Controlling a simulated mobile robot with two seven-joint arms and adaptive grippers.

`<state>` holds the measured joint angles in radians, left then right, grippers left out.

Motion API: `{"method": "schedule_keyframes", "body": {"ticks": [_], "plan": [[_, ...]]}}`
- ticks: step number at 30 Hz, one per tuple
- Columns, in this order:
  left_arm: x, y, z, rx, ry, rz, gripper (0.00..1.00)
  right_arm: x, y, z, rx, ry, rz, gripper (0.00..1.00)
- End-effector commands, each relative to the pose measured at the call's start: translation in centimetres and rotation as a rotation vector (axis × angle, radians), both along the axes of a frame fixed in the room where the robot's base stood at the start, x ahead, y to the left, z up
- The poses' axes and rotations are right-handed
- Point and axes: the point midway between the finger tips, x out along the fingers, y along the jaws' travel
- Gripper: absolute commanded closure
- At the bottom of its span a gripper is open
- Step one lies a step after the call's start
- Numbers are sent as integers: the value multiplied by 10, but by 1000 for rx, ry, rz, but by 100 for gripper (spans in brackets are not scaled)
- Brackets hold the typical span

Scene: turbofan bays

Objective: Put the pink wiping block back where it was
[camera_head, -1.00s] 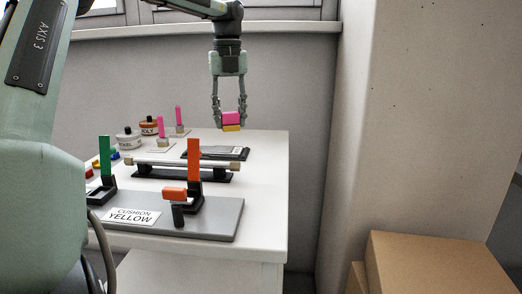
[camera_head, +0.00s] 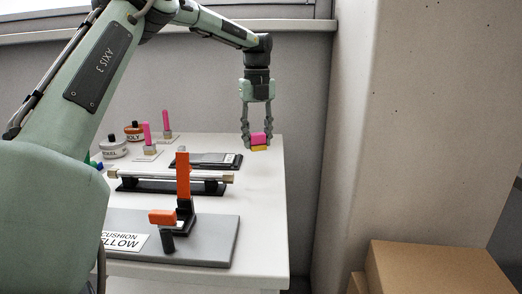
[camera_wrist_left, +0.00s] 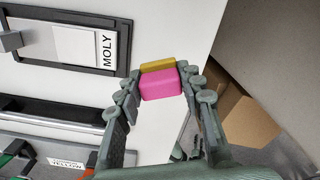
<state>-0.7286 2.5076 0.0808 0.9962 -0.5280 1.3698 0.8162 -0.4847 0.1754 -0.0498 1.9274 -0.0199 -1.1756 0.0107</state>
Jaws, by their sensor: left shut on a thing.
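The pink wiping block (camera_head: 258,138) has a yellow layer on its underside. My left gripper (camera_head: 259,145) is shut on it, fingers pointing down, near the far right corner of the white table (camera_head: 262,215). In the left wrist view the pink block (camera_wrist_left: 160,84) sits between the fingertips of the gripper (camera_wrist_left: 160,86), with its yellow layer on the far side. I cannot tell whether the block touches the table top. My right gripper is not in view.
A dark flat tray (camera_head: 215,159) lies left of the block; the wrist view shows a MOLY label (camera_wrist_left: 106,48). Nearer are a silver bar on a black stand (camera_head: 170,175) and a grey board (camera_head: 215,245) with orange parts. Two jars and pink upright tabs stand far left.

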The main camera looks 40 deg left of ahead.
Motion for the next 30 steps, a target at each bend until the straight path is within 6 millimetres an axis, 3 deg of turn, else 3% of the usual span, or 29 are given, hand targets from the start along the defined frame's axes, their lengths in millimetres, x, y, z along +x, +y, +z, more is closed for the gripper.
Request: {"method": "schedule_keyframes", "body": {"ticks": [7,15,25,26,30], "plan": [[11,-5,-13,-1,0,0,91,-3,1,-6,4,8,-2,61],[10,-5,-46,0,-1,0,91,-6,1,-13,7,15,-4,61],[11,-5,-49,0,-1,0,91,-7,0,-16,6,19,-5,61],[11,-5,-49,0,-1,0,61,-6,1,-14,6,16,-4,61],[10,-5,-48,0,-1,0,43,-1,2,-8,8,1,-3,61]]}}
